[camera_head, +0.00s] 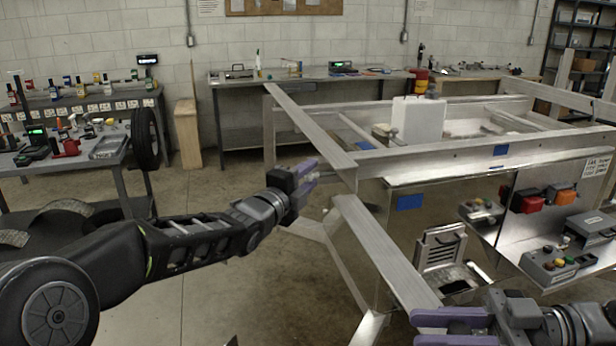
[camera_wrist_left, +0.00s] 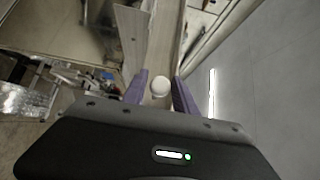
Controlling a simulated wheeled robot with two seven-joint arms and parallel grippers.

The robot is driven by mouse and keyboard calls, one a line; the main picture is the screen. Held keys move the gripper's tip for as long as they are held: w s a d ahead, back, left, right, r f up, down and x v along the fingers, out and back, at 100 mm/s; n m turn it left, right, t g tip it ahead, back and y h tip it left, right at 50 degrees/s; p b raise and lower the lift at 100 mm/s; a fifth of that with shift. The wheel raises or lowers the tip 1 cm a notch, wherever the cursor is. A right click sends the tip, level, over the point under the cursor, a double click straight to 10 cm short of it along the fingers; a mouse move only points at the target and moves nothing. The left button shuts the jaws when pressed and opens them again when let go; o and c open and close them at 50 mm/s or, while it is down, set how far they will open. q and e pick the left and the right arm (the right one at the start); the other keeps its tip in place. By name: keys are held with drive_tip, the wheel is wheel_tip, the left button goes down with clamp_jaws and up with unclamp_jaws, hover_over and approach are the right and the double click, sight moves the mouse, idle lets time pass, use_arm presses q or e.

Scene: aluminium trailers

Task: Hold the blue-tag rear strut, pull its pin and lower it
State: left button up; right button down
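A blue tag (camera_head: 410,202) is on the metal panel below the trailer's rail, and another blue tag (camera_head: 501,150) is on the rail itself. A flat aluminium bar (camera_head: 375,245) slopes from the rail toward me; I cannot tell whether it is the rear strut. My left gripper (camera_head: 314,172) is near the bar's far end, beside the trailer's corner. In the left wrist view its purple fingers stand apart with a white round knob (camera_wrist_left: 160,87) between them, small gaps on both sides. Whether the knob is the pin is unclear. My right gripper (camera_head: 418,329) is open near the bar's near end.
A second long beam (camera_head: 310,130) runs back from the corner. A control box (camera_head: 558,264) and red and orange lamps sit on the trailer's right side. Benches (camera_head: 300,78) line the wall, and a tool table stands at the left.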

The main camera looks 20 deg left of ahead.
use_arm(q)
clamp_jaws()
